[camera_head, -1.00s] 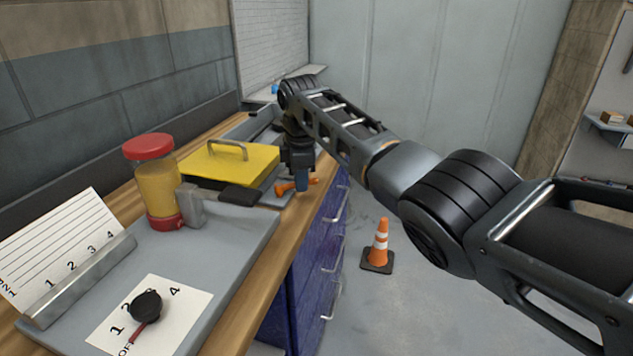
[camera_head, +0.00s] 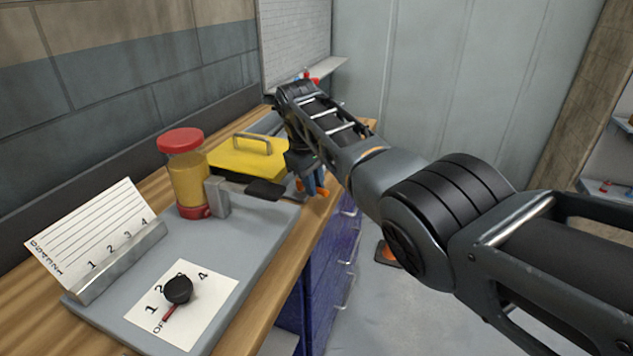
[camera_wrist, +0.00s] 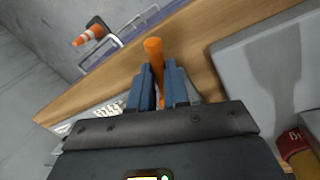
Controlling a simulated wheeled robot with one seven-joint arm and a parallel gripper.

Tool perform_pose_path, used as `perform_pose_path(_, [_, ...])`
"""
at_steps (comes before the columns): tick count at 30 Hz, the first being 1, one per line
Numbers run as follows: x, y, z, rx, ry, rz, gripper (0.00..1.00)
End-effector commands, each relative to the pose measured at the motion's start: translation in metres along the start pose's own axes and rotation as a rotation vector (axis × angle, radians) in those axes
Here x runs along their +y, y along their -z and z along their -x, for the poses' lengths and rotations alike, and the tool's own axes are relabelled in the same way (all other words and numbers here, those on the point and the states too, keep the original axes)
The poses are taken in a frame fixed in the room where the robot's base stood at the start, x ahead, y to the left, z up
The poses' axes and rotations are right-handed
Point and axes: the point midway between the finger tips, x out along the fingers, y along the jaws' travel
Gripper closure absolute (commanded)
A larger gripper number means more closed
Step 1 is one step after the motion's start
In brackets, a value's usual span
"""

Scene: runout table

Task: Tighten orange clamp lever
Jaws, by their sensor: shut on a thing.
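The orange clamp lever (camera_head: 324,191) is at the front edge of the wooden bench, just right of the grey plate. My gripper (camera_head: 313,183) points down at it, with its blue fingers around it. In the wrist view, the fingers (camera_wrist: 160,80) are shut on the lever (camera_wrist: 153,47), and its rounded end sticks out past them. The clamp's base and the lever's pivot are hidden by my gripper.
A red-capped yellow jar (camera_head: 187,180), a black dial (camera_head: 178,289) and a numbered card (camera_head: 95,240) are nearer. A traffic cone (camera_head: 388,254) stands on the floor, partly hidden by my arm.

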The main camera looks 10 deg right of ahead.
Motion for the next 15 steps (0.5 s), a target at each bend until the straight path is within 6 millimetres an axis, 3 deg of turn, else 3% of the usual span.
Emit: perform_pose_path(15, [-0.0075, 0.0014, 0.0018, -0.028, 0.001, -0.137, 1.0])
